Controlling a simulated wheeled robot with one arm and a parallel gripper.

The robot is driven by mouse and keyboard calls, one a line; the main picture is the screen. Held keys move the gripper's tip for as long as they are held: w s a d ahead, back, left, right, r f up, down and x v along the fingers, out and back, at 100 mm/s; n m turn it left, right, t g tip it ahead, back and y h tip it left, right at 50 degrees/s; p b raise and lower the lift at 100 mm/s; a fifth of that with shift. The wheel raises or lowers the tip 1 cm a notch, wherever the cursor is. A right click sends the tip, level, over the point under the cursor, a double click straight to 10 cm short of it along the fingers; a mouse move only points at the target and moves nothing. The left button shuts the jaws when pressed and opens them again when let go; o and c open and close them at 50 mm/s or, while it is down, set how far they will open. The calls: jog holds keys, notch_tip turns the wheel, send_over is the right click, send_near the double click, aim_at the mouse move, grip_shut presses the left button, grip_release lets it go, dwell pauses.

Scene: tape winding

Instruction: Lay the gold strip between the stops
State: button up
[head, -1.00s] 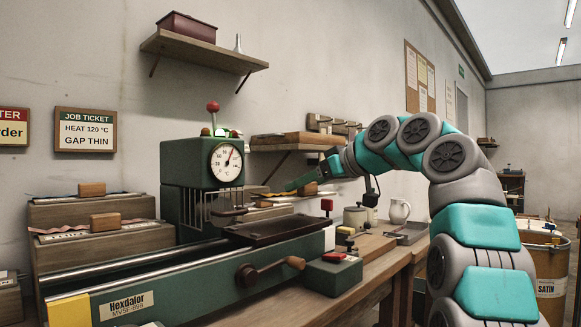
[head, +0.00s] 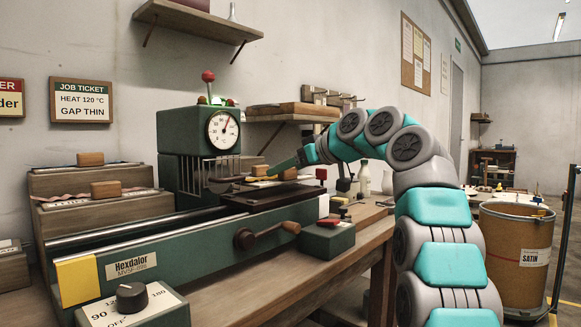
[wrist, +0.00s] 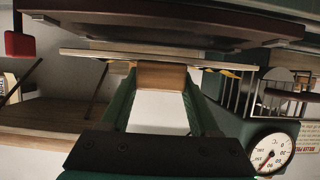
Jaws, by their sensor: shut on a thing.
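My gripper (wrist: 160,92) is shut on a small wooden block (wrist: 162,76), which sits between its two green fingertips in the wrist view. Gold ends of a thin strip (wrist: 229,73) show on both sides of the block, beside a pale bar (wrist: 220,66). In the head view my gripper (head: 268,176) is above the dark plate (head: 277,196) of the green machine, close to its gauge head. The gold strip (head: 264,179) shows there only as a small yellow patch. I cannot clearly pick out the stops.
The gauge column (head: 200,145) stands just left of my gripper. A crank (head: 268,235) and a red-topped box (head: 326,238) are at the machine's front. Two more wooden blocks lie on stepped racks (head: 110,212) at left. A shelf (head: 292,118) hangs behind.

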jog(key=shift+f+b, duration=0.35)
jog(key=shift+f, duration=0.4)
jog(key=shift+f+b, duration=0.45)
jog(key=shift+b, duration=0.05)
jog(key=o, duration=1.5)
jog(key=shift+s+d+r, duration=0.1)
